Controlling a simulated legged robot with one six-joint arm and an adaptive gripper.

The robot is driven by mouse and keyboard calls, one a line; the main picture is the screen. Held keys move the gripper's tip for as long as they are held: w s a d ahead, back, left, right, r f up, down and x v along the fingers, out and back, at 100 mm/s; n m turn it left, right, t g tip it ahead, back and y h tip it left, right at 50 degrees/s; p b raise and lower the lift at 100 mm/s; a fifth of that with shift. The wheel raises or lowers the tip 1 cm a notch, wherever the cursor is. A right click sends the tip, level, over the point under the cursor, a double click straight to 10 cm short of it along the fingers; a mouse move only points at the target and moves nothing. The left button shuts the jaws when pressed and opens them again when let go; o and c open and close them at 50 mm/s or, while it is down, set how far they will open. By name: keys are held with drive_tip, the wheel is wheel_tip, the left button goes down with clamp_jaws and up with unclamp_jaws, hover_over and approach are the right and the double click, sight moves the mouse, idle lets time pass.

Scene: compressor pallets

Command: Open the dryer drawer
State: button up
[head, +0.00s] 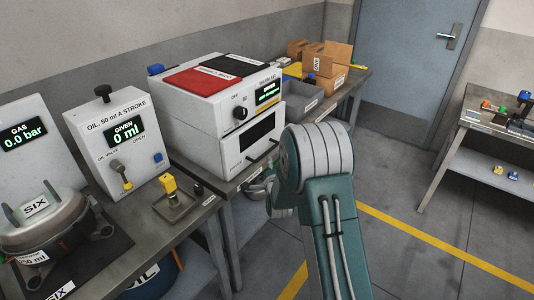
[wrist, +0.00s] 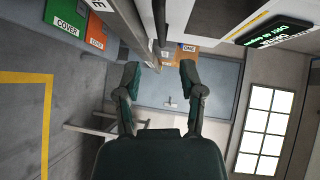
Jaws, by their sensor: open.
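The dryer is the white two-part unit on the bench in the head view. Its upper part (head: 225,92) has a knob and a green-lit display, and its lower part (head: 235,142) has a dark front panel. A thin dark bar (head: 262,160) runs along the lower front, partly hidden behind my arm. My gripper (wrist: 160,76) is open in the wrist view, its two fingers apart. A narrow grey bar (wrist: 159,22) shows just beyond the fingertips; I cannot tell whether they touch it. In the head view my arm mostly hides the gripper, low before the dryer.
Left of the dryer stand an oil dispenser (head: 119,140), a gas unit (head: 30,140) and a compressor (head: 45,225). Grey bins (head: 303,98) and cardboard boxes (head: 327,70) are behind it. The floor at right is clear, up to a side table (head: 500,130).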

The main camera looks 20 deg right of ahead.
sight(267, 153)
drive_tip(key=x, duration=0.9)
drive_tip(key=shift+w+f, duration=0.1)
drive_tip(key=shift+w, duration=0.1)
clamp_jaws()
